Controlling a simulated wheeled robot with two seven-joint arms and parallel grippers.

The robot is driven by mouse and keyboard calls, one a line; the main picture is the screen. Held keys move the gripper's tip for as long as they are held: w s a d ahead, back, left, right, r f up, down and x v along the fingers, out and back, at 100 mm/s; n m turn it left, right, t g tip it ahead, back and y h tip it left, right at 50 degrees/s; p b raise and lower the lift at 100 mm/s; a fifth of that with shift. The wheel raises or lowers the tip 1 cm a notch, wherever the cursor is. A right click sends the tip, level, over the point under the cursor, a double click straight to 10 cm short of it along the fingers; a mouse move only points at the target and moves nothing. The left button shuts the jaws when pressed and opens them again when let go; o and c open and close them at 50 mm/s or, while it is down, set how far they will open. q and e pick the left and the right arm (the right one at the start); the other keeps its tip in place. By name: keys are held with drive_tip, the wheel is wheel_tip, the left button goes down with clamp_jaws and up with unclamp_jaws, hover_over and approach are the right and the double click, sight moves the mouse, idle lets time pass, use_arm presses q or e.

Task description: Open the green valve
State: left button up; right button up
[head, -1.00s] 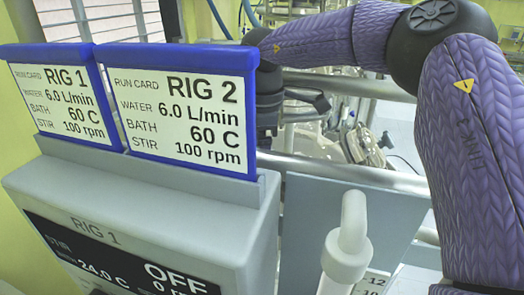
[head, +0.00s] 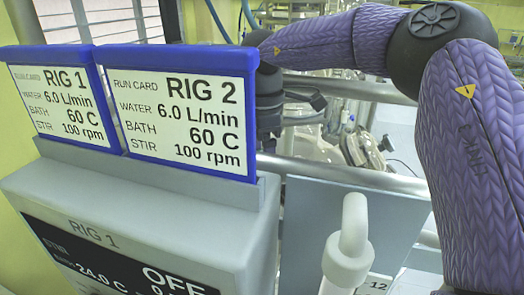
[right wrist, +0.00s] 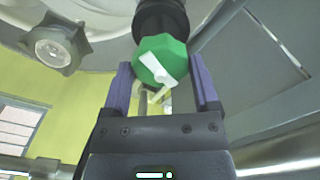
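The green valve knob (right wrist: 160,60) shows in the right wrist view, an angular green handle with a white pointer bar lying at a slant, on a black body (right wrist: 162,18). My right gripper (right wrist: 160,66) has one purple finger on each side of the knob, their tips close to its left and right edges. I cannot tell whether they press on it. In the head view my purple right arm arches across the right side, and its gripper is hidden behind the blue run cards. My left gripper is in neither current view.
Run cards RIG 1 (head: 66,100) and RIG 2 (head: 184,122) stand on a grey unit (head: 140,205) whose display reads OFF and 24.0 C. A white bent pipe (head: 347,255) rises at front centre. Metal rails (head: 345,173) cross behind. A round flanged port (right wrist: 52,46) is left of the knob.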

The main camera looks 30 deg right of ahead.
drive_tip(key=shift+o, duration=1.2)
drive_tip(key=shift+r, duration=0.1)
wheel_tip(320, 180, up, 10)
drive_tip(key=p, duration=0.2)
drive_tip(key=shift+f, duration=0.2)
